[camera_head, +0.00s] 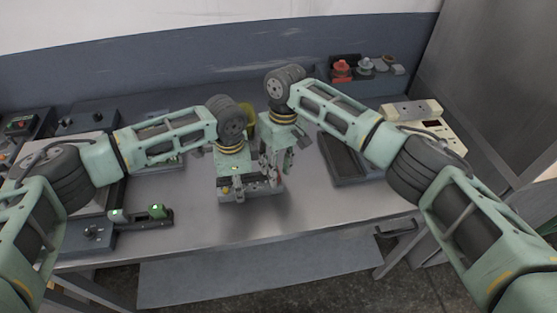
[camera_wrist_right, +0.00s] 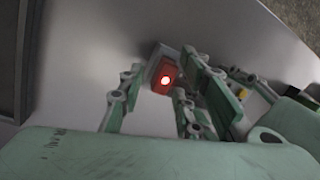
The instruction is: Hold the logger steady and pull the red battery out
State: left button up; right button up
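The logger (camera_head: 250,193) is a light grey box with small coloured buttons, on the bench in the middle of the head view. My left gripper (camera_head: 234,175) points down at its left part; its arm and palm hide much of the logger, and its grip cannot be made out. My right gripper (camera_head: 274,165) points down at the logger's right end. In the right wrist view, the red battery (camera_wrist_right: 163,76), with a glowing red light, shows between the spread fingers of my right gripper (camera_wrist_right: 159,82). A gap shows beside its left finger. Whether the battery is seated is hidden.
A dark tray (camera_head: 350,165) and a cream device (camera_head: 425,122) lie to the right. The bench front is clear.

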jog(key=shift+c, duration=0.5)
grip_shut()
